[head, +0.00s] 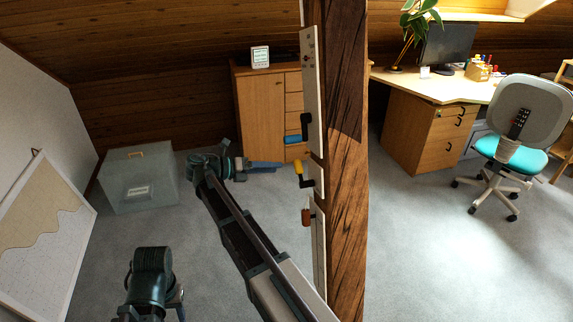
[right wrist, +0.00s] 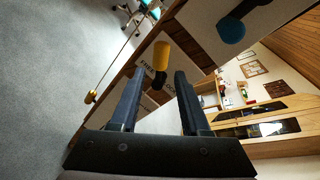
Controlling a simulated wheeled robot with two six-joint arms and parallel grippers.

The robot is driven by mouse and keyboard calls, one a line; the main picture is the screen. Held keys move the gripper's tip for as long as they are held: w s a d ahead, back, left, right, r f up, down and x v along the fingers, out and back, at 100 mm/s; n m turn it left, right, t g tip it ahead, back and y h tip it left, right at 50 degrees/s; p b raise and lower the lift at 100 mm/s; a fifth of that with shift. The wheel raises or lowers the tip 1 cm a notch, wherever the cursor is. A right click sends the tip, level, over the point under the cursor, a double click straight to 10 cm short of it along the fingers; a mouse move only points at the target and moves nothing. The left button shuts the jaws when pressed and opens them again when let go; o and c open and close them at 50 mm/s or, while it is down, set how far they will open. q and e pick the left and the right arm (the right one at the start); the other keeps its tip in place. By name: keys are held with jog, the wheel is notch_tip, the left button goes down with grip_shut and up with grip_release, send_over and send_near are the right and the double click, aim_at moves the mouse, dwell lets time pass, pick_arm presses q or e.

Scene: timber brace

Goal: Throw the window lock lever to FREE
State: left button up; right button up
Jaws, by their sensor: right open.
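A lever with a yellow handle (head: 299,168) sits on a pale plate on the timber post. In the right wrist view the yellow handle (right wrist: 162,54) stands just beyond my fingertips, roughly between them, with FREE and LOCK lettering on the plate beside it. My right gripper (head: 282,167) is just left of the yellow handle in the head view; in the right wrist view its two fingers (right wrist: 157,78) are apart with nothing gripped. Part of my left arm shows low in the head view, but its fingers do not.
A blue-handled lever (head: 293,139) is above the yellow one and a red-brown handle (head: 307,215) is below, both close by. The timber post (head: 346,200) stands upright. A cabinet (head: 262,105) is behind, a grey box (head: 138,180) at left, a desk (head: 425,95) and chair at right.

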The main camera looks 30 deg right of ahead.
jog(key=shift+p+v, duration=0.3)
jog(key=shift+v, duration=1.8)
jog(key=s+a+f+m+y+p, duration=0.1)
jog(key=s+a+f+m+y, duration=0.3)
jog(key=s+a+m, duration=0.3)
jog(key=s+a+f+m+t+y+p, duration=0.1)
jog(key=s+a+f+m+y, duration=0.3)
jog(key=s+a+m, duration=0.4)
jog(key=s+a+f+m+y+p, duration=0.2)
jog(key=s+a+f+m+y, duration=0.2)
jog(key=s+a+m, duration=0.4)
jog(key=shift+s+a+t+y, duration=0.25)
jog(key=shift+s+t+y, duration=0.25)
jog(key=shift+y, duration=0.3)
